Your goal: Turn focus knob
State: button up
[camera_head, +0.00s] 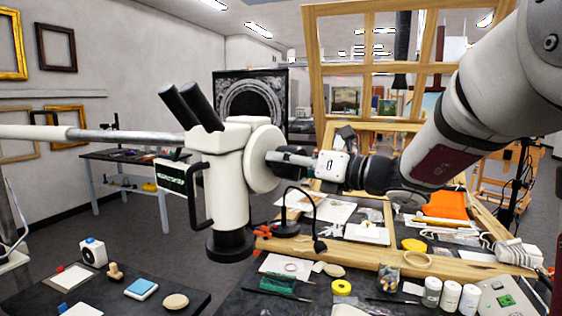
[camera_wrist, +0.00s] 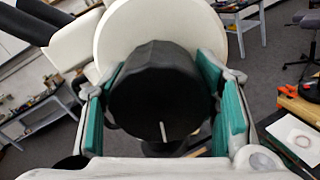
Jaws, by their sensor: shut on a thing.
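A white microscope (camera_head: 231,176) with black eyepieces hangs on a boom at the middle left in the head view. The focus knob is a black ribbed cylinder with a white index line, in front of a round cream disc (camera_wrist: 140,32). In the wrist view the knob (camera_wrist: 157,92) fills the middle, its white line near the bottom. My gripper (camera_wrist: 163,100) has its teal-padded fingers on either side of the knob and is shut on it. In the head view my gripper (camera_head: 292,159) reaches the disc from the right, and the knob is mostly hidden between the fingers.
A workbench below carries a wooden frame (camera_head: 400,258), a black lamp (camera_head: 290,225), white jars (camera_head: 450,295) and an orange cloth (camera_head: 444,205). A tall wooden window-like frame (camera_head: 316,70) stands behind my arm. A dark side table (camera_head: 135,295) is at the lower left.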

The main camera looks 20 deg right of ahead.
jog(key=o, duration=1.2)
jog(key=shift+s+d, duration=0.1)
jog(key=shift+v, duration=5.85)
